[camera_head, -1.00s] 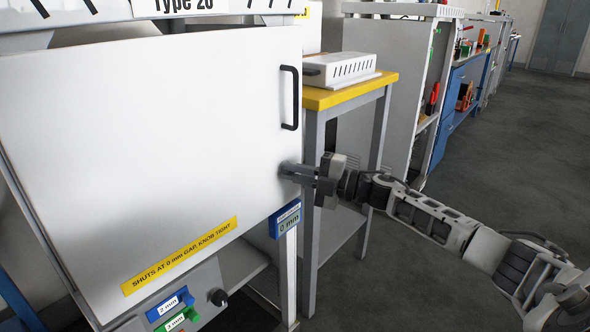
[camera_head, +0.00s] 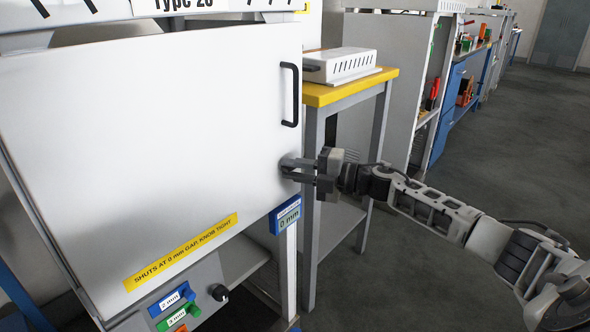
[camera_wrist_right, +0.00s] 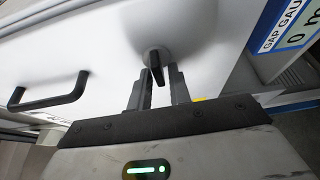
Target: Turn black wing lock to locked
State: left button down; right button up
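The black wing lock (camera_wrist_right: 156,66) sits on a round base on the white door (camera_wrist_right: 105,50). In the right wrist view its wing points roughly down, between the fingers. My right gripper (camera_wrist_right: 159,78) is open, with one finger on either side of the wing and gaps showing; contact is not clear. In the head view my right gripper (camera_head: 290,169) is at the right edge of the door (camera_head: 150,140), below the handle, and largely hides the lock. My left gripper is not in view.
A black door handle (camera_head: 290,95) is above the gripper. A blue gap gauge (camera_head: 287,215) reading 0 mm is just below. A yellow label (camera_head: 182,252) reads "SHUTS AT 0 mm GAP, KNOB TIGHT". A yellow-topped stand (camera_head: 345,90) stands close to the right.

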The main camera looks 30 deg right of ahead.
jog(key=shift+o, duration=0.5)
